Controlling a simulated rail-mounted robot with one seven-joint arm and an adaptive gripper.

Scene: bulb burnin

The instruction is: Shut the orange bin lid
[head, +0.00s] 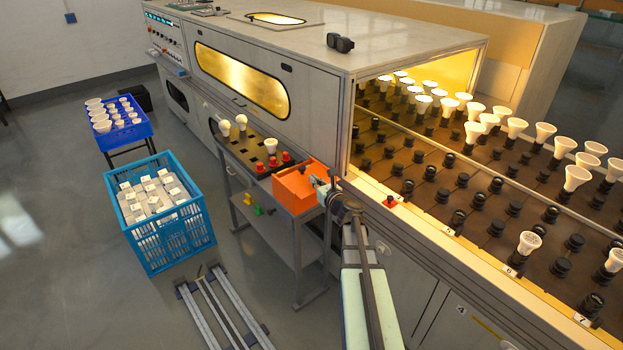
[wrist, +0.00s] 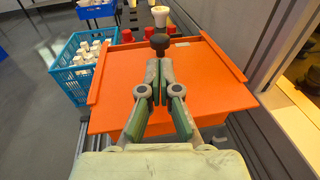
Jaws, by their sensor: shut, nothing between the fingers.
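The orange bin (head: 298,190) stands on the grey side shelf by the oven's near corner. In the wrist view, its flat orange lid (wrist: 205,75) lies between two raised side rails and shows no clear opening. I cannot tell whether the lid is fully home. A black round knob (wrist: 159,42) stands at the lid's far edge. My gripper (wrist: 159,68) is shut and empty over the lid, its tips just on the near side of the knob. Whether they touch it is unclear. In the head view, my gripper (head: 322,188) is at the bin's right side and partly hides it.
Red sockets (head: 274,161) and white bulbs (head: 270,146) stand on the dark rack beyond the bin. A blue crate (head: 160,215) of white boxes sits to the left. The oven wall (head: 345,125) rises close on the right.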

